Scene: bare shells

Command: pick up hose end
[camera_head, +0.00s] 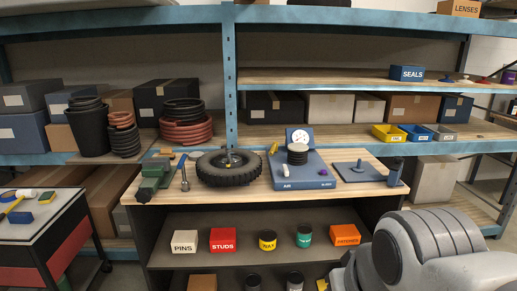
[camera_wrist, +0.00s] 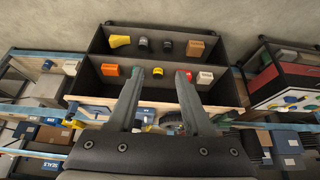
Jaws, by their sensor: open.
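A blue air station marked AIR (camera_head: 303,178) stands on the wooden bench top (camera_head: 225,192) in the head view. It carries a round white gauge (camera_head: 299,137), a black coil that looks like a hose (camera_head: 297,155), a small whitish piece (camera_head: 285,170) and a small purple piece (camera_head: 323,171). I cannot tell which piece is the hose end. My gripper (camera_wrist: 160,75) shows in the wrist view with its two fingers apart and nothing between them. It faces the bench's lower shelves, seen upside down; the fingers and palm hide much of the bench top.
A tyre (camera_head: 228,168) and a green vice (camera_head: 155,176) stand left of the station, a blue plate (camera_head: 360,171) and dark cylinder (camera_head: 395,172) right. Below are PINS (camera_head: 184,242), STUDS (camera_head: 222,240) and orange (camera_head: 345,235) boxes. Blue shelving (camera_head: 230,70) rises behind.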

